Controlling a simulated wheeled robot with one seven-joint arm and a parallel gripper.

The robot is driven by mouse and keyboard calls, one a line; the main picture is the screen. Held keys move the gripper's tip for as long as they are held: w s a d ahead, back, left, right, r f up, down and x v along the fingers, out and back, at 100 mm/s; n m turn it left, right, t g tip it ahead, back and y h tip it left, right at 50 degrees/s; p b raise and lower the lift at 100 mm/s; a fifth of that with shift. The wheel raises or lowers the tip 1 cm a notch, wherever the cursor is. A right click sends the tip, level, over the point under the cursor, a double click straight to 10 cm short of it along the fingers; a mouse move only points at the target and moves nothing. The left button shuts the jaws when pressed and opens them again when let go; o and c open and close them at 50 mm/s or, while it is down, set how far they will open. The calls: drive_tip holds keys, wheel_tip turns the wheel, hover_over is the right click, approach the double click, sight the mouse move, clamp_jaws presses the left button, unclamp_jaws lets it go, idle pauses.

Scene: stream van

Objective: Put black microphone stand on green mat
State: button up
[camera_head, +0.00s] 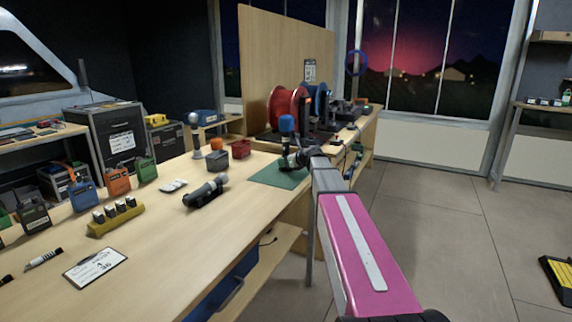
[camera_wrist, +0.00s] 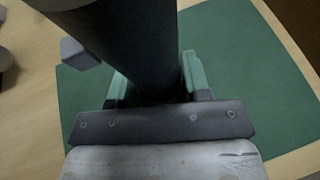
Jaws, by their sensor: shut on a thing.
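The black microphone stand (camera_head: 287,138) has a blue foam top and stands roughly upright over the green mat (camera_head: 268,176). In the wrist view its thick dark post (camera_wrist: 135,45) runs up between the fingers, with a small grey knob at its left. My gripper (camera_head: 298,158) is shut on the post; its green-tipped fingers (camera_wrist: 155,88) sit on either side. The mat (camera_wrist: 235,55) spreads beneath and around the post in the wrist view. The stand's foot is hidden, so I cannot tell whether it touches the mat.
Left of the mat on the wooden table (camera_head: 165,225) are a lying grey-headed microphone (camera_head: 206,191), a grey box (camera_head: 217,159) and a red bin (camera_head: 241,149). A red cable reel (camera_head: 283,107) stands behind. The table's right edge runs close to the mat.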

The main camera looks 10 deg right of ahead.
drive_tip(key=shift+f, duration=0.45)
drive_tip(key=o, duration=1)
drive_tip(key=shift+c, duration=0.2)
drive_tip(key=v, duration=1.2)
drive_tip(key=shift+r, duration=0.25)
